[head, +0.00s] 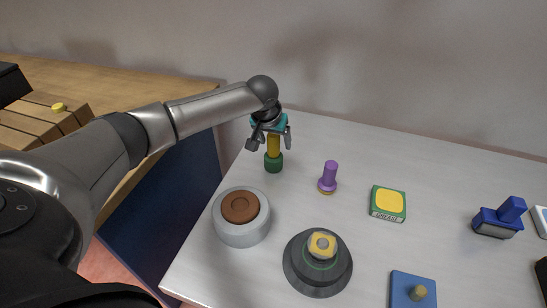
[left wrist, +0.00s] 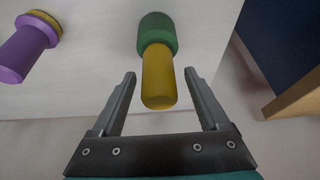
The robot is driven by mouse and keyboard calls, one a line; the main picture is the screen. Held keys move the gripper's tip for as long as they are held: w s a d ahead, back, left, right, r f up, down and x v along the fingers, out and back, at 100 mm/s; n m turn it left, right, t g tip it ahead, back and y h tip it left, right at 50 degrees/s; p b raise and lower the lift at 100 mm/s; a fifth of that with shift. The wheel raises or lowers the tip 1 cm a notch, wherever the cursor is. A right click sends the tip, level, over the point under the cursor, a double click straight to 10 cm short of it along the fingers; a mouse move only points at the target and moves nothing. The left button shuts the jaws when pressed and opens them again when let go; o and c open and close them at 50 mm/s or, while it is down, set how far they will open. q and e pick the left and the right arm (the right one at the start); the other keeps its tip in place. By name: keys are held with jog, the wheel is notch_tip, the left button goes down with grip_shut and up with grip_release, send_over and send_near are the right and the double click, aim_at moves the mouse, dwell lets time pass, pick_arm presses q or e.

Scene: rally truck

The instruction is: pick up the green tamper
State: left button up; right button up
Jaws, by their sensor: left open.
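The green tamper has a dark green base (head: 273,163) on the white table and a yellow handle standing up from it. In the left wrist view its green part (left wrist: 157,33) and yellow handle (left wrist: 158,78) show clearly. My left gripper (head: 270,144) is open around the top of the yellow handle. In the left wrist view the end of the handle lies between the two fingers (left wrist: 160,98), with a gap on each side. My right gripper is not in view.
A purple tamper (head: 329,175) stands close to the right; a grey round container with a brown top (head: 241,216) is in front. A dark round base (head: 318,264), a green grease box (head: 388,203) and a blue block (head: 498,218) stand farther off. The table's left edge is near.

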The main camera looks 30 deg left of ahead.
pick_arm(q)
jog(key=shift+w+f, duration=0.15)
jog(key=shift+f, duration=0.1)
grip_shut()
dwell(0.5)
dwell(0.9)
